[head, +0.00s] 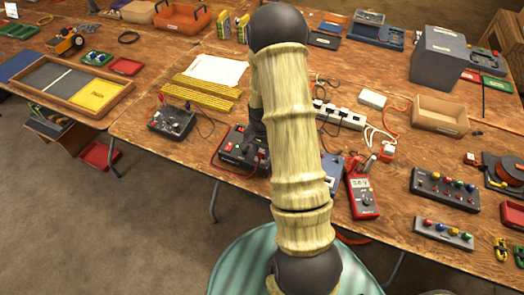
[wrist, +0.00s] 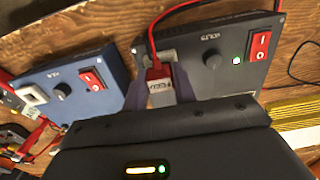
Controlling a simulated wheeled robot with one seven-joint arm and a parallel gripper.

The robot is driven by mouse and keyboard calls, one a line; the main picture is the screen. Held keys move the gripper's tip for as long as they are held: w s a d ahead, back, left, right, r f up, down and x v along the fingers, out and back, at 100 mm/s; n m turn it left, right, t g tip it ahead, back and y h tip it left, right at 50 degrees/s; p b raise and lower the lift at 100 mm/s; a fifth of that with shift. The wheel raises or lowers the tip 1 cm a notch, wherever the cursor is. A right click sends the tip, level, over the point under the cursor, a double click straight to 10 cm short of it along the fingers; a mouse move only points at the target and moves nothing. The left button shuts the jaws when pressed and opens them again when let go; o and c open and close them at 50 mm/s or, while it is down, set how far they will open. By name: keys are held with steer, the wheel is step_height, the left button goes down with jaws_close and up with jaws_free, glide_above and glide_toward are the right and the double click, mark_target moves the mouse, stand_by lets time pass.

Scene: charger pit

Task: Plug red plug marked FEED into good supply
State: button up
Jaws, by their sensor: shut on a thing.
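My gripper (wrist: 160,88) is shut on the red plug (wrist: 158,74), which has a white tag with blurred lettering. A red cable rises from the plug in the wrist view. The plug is at the left part of the dark grey supply (wrist: 215,65); whether it is in a socket cannot be told. This supply has a lit green lamp, a black knob and a red switch. A blue supply (wrist: 75,85) with a red switch stands to its left; no lit lamp shows on it. In the head view the dark supply (head: 232,157) is partly behind my arm.
A dark instrument box (head: 172,120) and yellow strips (head: 205,90) lie left of my arm. A red multimeter (head: 362,194), a white power strip (head: 340,117) and a cardboard box (head: 440,115) are to the right. Loose cables cross the table.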

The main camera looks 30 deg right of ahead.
steer(key=shift+w+f, duration=0.1)
steer(key=shift+f, duration=0.35)
stand_by(1.1)
steer(key=o, duration=1.4)
steer(key=shift+r+p, duration=2.75)
steer(key=shift+r, duration=1)
